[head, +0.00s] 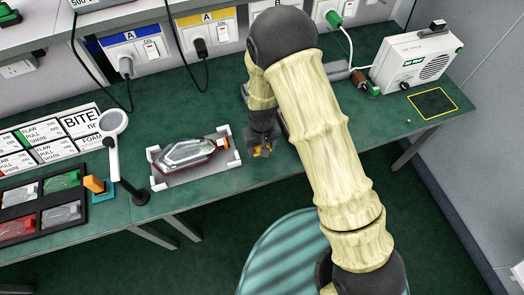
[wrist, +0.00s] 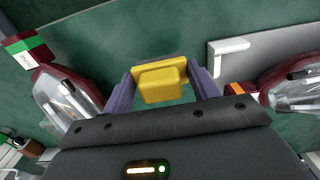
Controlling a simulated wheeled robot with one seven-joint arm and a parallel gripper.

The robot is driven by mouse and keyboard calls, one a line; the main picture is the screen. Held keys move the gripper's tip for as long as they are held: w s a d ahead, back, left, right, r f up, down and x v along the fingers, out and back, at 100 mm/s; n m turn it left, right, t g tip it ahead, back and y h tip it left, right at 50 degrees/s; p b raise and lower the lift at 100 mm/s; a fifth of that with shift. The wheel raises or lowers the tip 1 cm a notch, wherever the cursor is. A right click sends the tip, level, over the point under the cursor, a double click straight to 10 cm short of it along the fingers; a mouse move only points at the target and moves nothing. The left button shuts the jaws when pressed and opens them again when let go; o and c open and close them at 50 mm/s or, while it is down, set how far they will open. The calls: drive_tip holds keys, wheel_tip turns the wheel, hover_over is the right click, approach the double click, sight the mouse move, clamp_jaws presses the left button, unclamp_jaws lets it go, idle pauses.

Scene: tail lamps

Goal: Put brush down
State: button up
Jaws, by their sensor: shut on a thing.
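My gripper (head: 262,150) is low over the front part of the green bench (head: 222,123), just right of a white tray. In the wrist view, its purple-grey fingers (wrist: 163,88) are shut on a yellow block, the brush (wrist: 162,84). No bristles are visible. Green bench surface lies around the block in the wrist view; I cannot tell whether the brush touches it.
A clear and dark red tail lamp (head: 187,154) lies in the white tray (head: 163,182). Another lamp (wrist: 62,98) lies left of my gripper in the wrist view. A magnifier (head: 113,123), a parts tray (head: 38,222) and a white machine (head: 418,62) occupy the bench. A yellow-outlined rectangle (head: 432,103) is empty.

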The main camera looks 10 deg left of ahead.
drive_tip(key=shift+f, duration=1.8)
drive_tip(key=shift+f, duration=0.2)
drive_tip(key=o, duration=0.9)
drive_tip(key=shift+r, duration=0.1)
drive_tip(key=shift+o, duration=0.2)
wheel_tip(320, 180, up, 12)
drive_tip(key=shift+r+b, duration=0.15)
drive_tip(key=shift+b, duration=0.45)
